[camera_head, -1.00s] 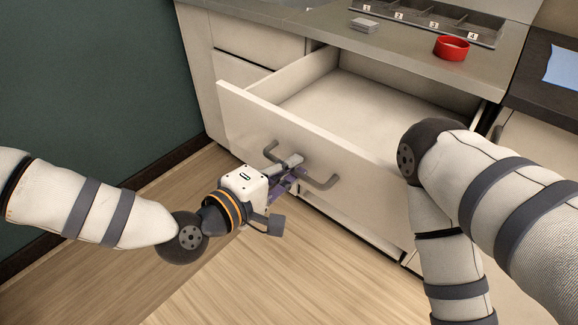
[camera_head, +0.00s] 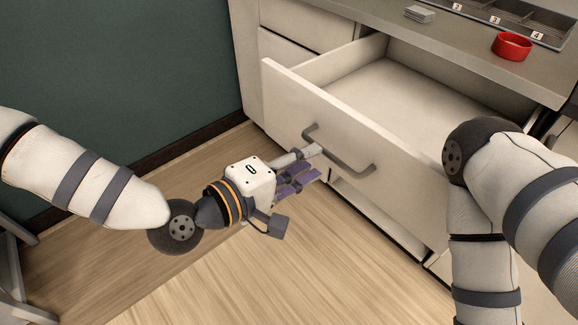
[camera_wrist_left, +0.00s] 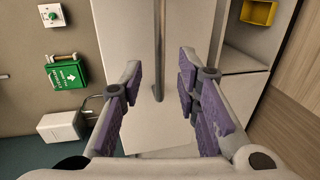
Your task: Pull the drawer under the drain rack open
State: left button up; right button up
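The drawer (camera_head: 350,142) stands pulled well out from the pale cabinet, and its inside looks empty. Its grey bar handle (camera_head: 348,163) is on the front panel and also shows in the left wrist view (camera_wrist_left: 159,50). My left gripper (camera_head: 310,162) is at the left part of the handle. In the left wrist view its purple-padded fingers (camera_wrist_left: 160,72) are spread wide, with the handle in the gap between them and not clamped. My right arm hangs in front of the drawer's right end, and its gripper is out of view. I cannot make out a drain rack.
On the counter (camera_head: 460,50) are a red bowl (camera_head: 512,46), a grey stack (camera_head: 420,14) and a numbered divided tray (camera_head: 500,17). Wood floor (camera_head: 300,270) lies clear below the drawer. A green wall (camera_head: 130,70) is at left.

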pick_arm(q)
jog(key=v, duration=0.6)
jog(key=shift+a, duration=0.2)
jog(key=shift+s, duration=0.15)
jog(key=s+a+f+m+g+y+p, duration=0.1)
jog(key=s+a+f+m+g+y, duration=0.2)
jog(key=s+f, duration=0.6)
jog(key=s+a+f+m+g+y+p, duration=0.1)
jog(key=s+a+f+g+y, duration=0.3)
jog(key=s+f, duration=0.5)
jog(key=s+a+f+m+g+y+p, duration=0.1)
jog(key=s+a+m+g+y, duration=0.2)
jog(key=s+a, duration=1.1)
jog(key=shift+s+a+f+g+y+p, duration=0.25)
jog(key=shift+s+a+g+y+p, duration=0.25)
jog(key=shift+g+y, duration=0.55)
pick_arm(e)
jog(key=w+r+t, duration=0.1)
jog(key=w+r, duration=0.3)
jog(key=shift+w+r+t, duration=0.2)
jog(key=shift+r+t, duration=0.1)
jog(key=shift+t, duration=0.1)
pick_arm(q)
jog(key=shift+d, duration=0.15)
